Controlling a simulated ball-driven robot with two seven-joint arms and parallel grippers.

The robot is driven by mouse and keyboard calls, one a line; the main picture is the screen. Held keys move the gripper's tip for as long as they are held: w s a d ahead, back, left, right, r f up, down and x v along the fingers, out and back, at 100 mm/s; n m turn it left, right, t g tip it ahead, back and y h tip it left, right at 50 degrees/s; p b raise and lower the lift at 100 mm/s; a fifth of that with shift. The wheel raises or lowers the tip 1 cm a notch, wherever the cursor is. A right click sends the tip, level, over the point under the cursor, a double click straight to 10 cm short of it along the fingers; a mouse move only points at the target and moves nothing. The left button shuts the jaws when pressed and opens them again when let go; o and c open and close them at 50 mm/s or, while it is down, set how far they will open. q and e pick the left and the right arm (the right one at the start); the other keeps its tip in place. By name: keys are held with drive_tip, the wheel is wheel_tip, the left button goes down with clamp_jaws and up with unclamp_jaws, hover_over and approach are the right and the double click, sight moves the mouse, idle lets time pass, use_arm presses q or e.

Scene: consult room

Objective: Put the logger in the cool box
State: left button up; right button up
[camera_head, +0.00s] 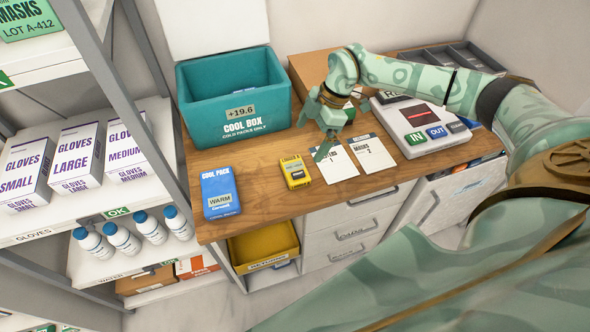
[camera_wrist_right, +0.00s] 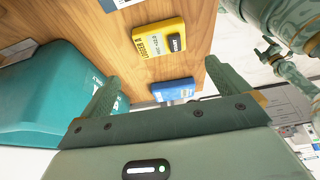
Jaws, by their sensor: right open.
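The yellow logger (camera_head: 295,172) lies flat on the wooden desk, in front of the cool box; it also shows in the right wrist view (camera_wrist_right: 158,42), marked "LOGGER A". The teal cool box (camera_head: 232,120) stands at the back left of the desk, its white lid raised behind it and its display reading +19.6. It also shows at the left of the right wrist view (camera_wrist_right: 50,95). My right gripper (camera_head: 320,140) is open and empty above the desk, to the right of and behind the logger.
A blue cool pack (camera_head: 219,192) marked "WARM" lies left of the logger. Paper cards (camera_head: 372,154) lie to its right. A white device (camera_head: 425,125) with IN and OUT buttons stands further right. A yellow returns tray (camera_head: 265,245) sits below the desk. Shelves (camera_head: 85,200) border the left.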

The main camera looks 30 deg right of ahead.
sight(294, 169)
drive_tip(key=b+x, duration=0.1)
drive_tip(key=x, duration=1.1)
drive_tip(key=shift+s, duration=0.1)
drive_tip(key=shift+r, duration=0.1)
drive_tip(key=c, duration=0.9)
